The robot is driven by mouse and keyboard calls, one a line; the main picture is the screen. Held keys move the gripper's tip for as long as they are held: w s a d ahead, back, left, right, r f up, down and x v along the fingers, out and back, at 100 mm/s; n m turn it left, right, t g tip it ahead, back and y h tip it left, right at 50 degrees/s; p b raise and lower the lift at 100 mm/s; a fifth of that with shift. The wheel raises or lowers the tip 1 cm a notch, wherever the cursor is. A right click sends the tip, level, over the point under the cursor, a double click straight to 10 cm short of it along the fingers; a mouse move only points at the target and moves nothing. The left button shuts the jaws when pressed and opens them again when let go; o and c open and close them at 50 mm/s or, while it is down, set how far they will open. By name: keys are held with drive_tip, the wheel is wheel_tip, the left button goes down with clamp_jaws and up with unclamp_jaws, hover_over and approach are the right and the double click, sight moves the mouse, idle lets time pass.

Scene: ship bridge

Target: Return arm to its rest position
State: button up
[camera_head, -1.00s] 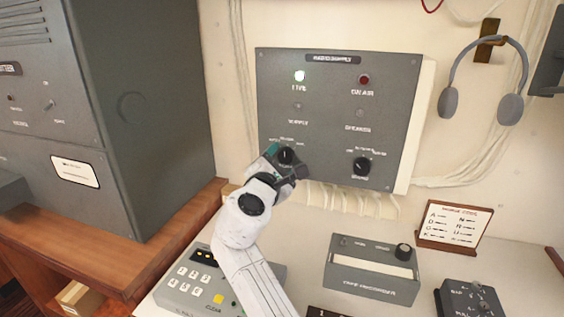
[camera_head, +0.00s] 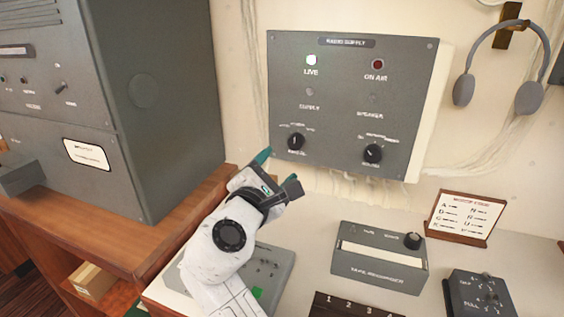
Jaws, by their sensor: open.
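My gripper (camera_head: 279,172) is open and empty. It is in front of and below the grey radio supply panel (camera_head: 352,100), apart from its left knob (camera_head: 296,142). My white arm (camera_head: 215,262) reaches up from the bottom of the view and covers part of the keypad unit (camera_head: 272,265) on the desk. The panel's live lamp (camera_head: 311,60) glows whitish and its on-air lamp (camera_head: 377,64) is dark red. The right knob (camera_head: 372,153) is also in plain view.
A tall grey cabinet (camera_head: 170,110) on a wooden bench (camera_head: 150,245) stands at the left. A tape recorder (camera_head: 379,262), a morse code card (camera_head: 465,216) and a small switch box (camera_head: 478,295) occupy the desk at the right. A headset (camera_head: 500,60) hangs on the wall.

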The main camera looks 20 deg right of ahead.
drive_tip(key=shift+s+a, duration=0.15)
drive_tip(key=shift+s, duration=0.05)
